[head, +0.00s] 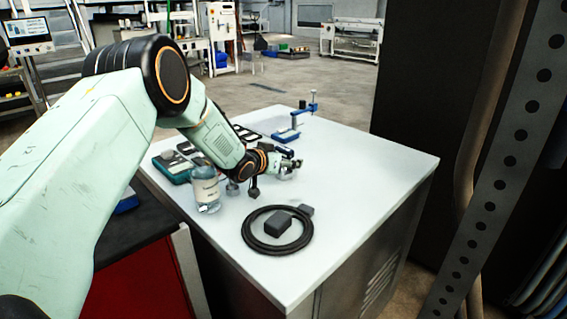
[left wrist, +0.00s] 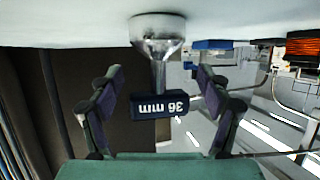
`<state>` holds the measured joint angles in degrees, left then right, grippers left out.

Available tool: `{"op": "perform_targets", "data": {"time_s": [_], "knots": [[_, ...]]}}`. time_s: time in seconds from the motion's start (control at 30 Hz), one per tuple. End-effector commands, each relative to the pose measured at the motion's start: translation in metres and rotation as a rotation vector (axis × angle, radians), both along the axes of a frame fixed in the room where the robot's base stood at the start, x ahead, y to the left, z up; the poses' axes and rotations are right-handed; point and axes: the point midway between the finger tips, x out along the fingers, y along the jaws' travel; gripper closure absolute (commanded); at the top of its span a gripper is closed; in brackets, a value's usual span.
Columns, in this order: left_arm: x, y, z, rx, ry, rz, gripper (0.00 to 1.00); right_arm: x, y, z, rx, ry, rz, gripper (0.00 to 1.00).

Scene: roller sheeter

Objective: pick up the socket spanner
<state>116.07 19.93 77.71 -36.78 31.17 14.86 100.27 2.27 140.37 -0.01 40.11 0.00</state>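The socket spanner stands on the white table with its bright metal socket end down. In the left wrist view, which is upside down, its dark blue block marked "36 mm" (left wrist: 160,104) sits at the end of a short metal shaft. My left gripper (left wrist: 161,86) has its two fingers apart, one on each side of the spanner, with visible gaps and no contact. In the head view my left gripper (head: 291,163) is low over the table's middle, and the spanner is mostly hidden at its fingers. My right gripper is not in view.
On the white table (head: 375,165) are a clear jar (head: 205,188), a teal case (head: 172,167), a coiled black cable (head: 246,234) with a dark block (head: 278,224), and a blue clamp-like tool (head: 290,134). The table's right side is clear. A dark cabinet stands beyond its right edge.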

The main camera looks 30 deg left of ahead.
Motion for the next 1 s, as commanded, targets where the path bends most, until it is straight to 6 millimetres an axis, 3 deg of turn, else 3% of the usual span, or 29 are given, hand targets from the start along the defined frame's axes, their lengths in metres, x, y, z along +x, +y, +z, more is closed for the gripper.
{"op": "perform_targets", "data": {"time_s": [0.67,1.0], "knots": [[-0.0013,-0.0003,-0.0024,0.001,0.006,0.000,0.84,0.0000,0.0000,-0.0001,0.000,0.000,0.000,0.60],[-0.0010,0.0000,0.0049,0.000,0.005,0.000,0.84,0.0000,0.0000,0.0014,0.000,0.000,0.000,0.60]]}}
